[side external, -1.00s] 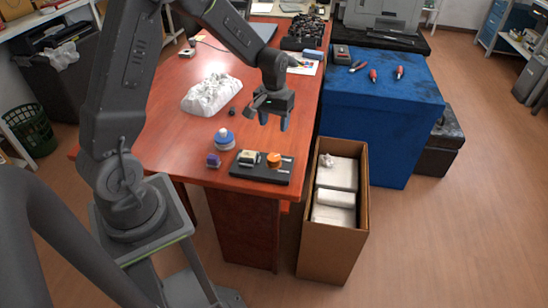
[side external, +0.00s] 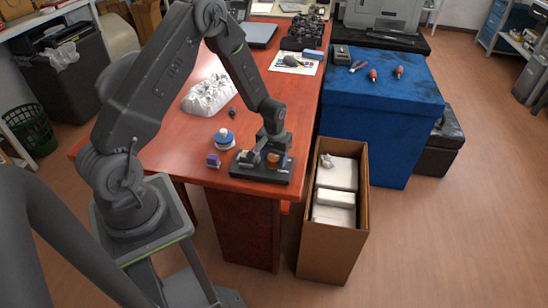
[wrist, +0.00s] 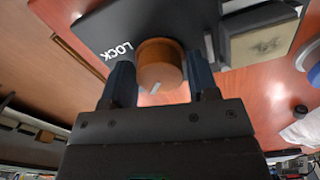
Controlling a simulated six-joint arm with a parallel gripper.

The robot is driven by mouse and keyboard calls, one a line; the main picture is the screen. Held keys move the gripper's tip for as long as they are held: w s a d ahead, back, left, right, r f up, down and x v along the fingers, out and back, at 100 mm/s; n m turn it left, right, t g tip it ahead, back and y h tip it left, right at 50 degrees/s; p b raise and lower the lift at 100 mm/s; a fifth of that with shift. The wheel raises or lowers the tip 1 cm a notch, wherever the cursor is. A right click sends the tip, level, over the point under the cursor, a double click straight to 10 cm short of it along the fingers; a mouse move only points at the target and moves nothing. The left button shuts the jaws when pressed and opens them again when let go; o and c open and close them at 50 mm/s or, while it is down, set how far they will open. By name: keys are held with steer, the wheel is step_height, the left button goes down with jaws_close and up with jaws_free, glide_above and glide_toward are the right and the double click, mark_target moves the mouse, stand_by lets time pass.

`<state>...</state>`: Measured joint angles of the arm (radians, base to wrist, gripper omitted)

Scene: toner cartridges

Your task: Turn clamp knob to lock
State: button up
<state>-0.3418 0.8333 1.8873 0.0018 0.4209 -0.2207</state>
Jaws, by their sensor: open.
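The clamp knob (wrist: 160,62) is a round orange-brown knob on a black base plate (wrist: 100,28). In the wrist view a pale pointer mark shows on its near edge, and the white word LOCK is printed on the plate to its left. My gripper (wrist: 160,82) is open, with one blue finger on each side of the knob; I cannot tell whether the fingers touch it. In the side view my gripper (side external: 273,158) is down at the plate, and the knob (side external: 273,160) is partly hidden. A beige-topped block (wrist: 262,42) sits on the plate beside the knob.
A blue-and-white round container (side external: 224,140) and a small purple item (side external: 213,161) stand left of the plate. A crumpled white bag (side external: 208,95) lies farther back. An open cardboard box (side external: 363,205) stands at the table's right edge.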

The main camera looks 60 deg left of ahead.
steer(key=shift+f, duration=0.15)
steer(key=shift+c, duration=0.4)
steer(key=c, duration=0.6)
steer(key=shift+o, duration=0.2)
steer(key=shift+m, duration=0.3)
steer(key=m, duration=0.3)
steer(key=shift+m, duration=0.3)
steer(key=m, duration=0.4)
steer(key=shift+m, duration=0.3)
steer(key=m, duration=0.4)
steer(key=shift+m, duration=2.5)
